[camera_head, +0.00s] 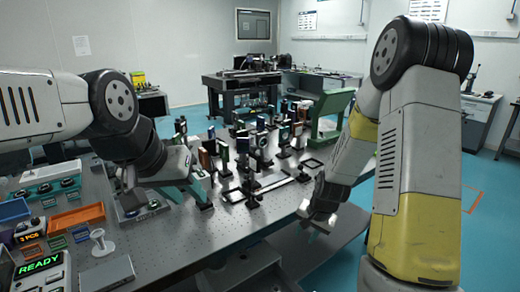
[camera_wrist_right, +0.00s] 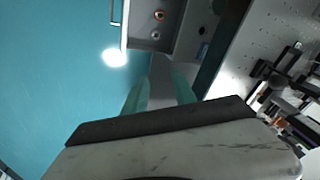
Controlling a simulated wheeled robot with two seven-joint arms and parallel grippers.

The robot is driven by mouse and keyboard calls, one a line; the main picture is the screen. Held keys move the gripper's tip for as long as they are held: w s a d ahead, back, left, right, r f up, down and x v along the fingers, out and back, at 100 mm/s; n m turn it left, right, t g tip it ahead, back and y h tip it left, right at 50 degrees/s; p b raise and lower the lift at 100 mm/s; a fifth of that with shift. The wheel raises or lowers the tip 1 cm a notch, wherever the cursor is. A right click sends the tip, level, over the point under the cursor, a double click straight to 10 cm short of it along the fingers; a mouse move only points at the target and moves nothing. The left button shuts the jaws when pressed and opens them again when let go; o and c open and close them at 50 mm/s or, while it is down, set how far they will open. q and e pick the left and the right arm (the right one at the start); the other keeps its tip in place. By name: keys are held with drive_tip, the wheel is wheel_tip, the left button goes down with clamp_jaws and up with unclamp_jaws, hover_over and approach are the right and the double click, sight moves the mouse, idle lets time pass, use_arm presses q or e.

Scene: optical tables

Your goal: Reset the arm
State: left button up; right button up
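My left arm comes in from the left, and its gripper (camera_head: 188,192) hangs low over the optical table (camera_head: 180,245). Its teal fingers appear apart, close to the mounted optics, with nothing seen between them. My right arm reaches down on the right, with its gripper (camera_head: 312,222) beside the table's right edge. In the right wrist view, the two green fingers of the right gripper (camera_wrist_right: 160,92) stand apart and empty. Below them are blue floor and a grey surface. The right fingertips are hard to make out in the head view.
Several mounted optics (camera_head: 243,150) crowd the middle of the table. An orange tray (camera_head: 76,218), a white stand (camera_head: 102,243) and a READY display (camera_head: 40,264) are at the left. A dark table (camera_head: 240,82) stands at the back.

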drive_tip(key=s+r+n+t, duration=0.1)
drive_tip(key=s+r+n, duration=0.15)
drive_tip(key=r, duration=0.75)
drive_tip(key=s+r+n+t, duration=0.1)
drive_tip(key=s+r, duration=0.3)
drive_tip(key=r, duration=0.6)
use_arm(q)
drive_tip(key=shift+s, duration=0.1)
use_arm(e)
drive_tip(key=s+r+n, duration=0.3)
drive_tip(key=s+r, duration=0.6)
drive_tip(key=s, duration=0.4)
drive_tip(key=shift+s+a+t+y, duration=0.2)
drive_tip(key=shift+s+t+y, duration=0.05)
drive_tip(key=shift+t+y, duration=0.05)
